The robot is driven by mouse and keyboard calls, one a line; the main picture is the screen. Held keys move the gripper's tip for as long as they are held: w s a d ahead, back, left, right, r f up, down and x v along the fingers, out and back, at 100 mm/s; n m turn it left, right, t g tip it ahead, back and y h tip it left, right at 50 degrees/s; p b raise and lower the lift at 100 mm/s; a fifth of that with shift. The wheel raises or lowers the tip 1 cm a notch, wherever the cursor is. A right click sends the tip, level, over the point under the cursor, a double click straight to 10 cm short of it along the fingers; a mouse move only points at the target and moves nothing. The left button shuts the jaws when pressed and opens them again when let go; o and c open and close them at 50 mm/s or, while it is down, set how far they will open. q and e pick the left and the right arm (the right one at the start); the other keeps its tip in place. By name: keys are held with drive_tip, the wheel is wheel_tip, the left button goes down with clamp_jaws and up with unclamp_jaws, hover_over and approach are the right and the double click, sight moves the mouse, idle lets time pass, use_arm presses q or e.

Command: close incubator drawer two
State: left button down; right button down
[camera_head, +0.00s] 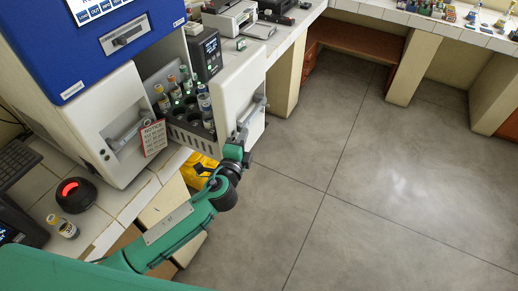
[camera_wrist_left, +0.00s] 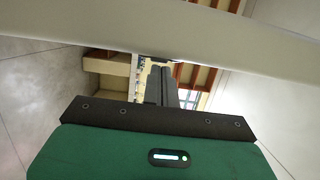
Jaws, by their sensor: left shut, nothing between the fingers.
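The incubator (camera_head: 75,55) is a blue and white cabinet at the upper left in the head view. One drawer (camera_head: 233,85), on its right side, stands pulled out, with a white front panel and a grey handle on its outer face. Its dark rack (camera_head: 186,125) holds several capped vials. The left drawer front (camera_head: 110,140) looks closed. My left gripper (camera_head: 243,128) is at the outer face of the open drawer, beside the handle; contact cannot be told. In the left wrist view its dark fingers (camera_wrist_left: 161,84) are together and empty, below a pale band across the top.
A red and white notice tag (camera_head: 153,137) hangs by the left drawer. A black device with a red light (camera_head: 75,194) and a loose vial (camera_head: 62,226) are on the counter at left. A printer (camera_head: 230,17) stands behind the drawer. The floor (camera_head: 370,190) to the right is clear.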

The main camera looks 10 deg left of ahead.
sight(188, 115)
use_arm(q)
drive_tip(key=w+a, duration=0.2)
drive_tip(key=a, duration=0.4)
drive_tip(key=w+a+b, duration=0.1)
drive_tip(key=w+a, duration=0.1)
drive_tip(key=a, duration=0.4)
drive_tip(key=w+a+b, duration=0.1)
drive_tip(key=w+a, duration=0.2)
drive_tip(key=a, duration=0.4)
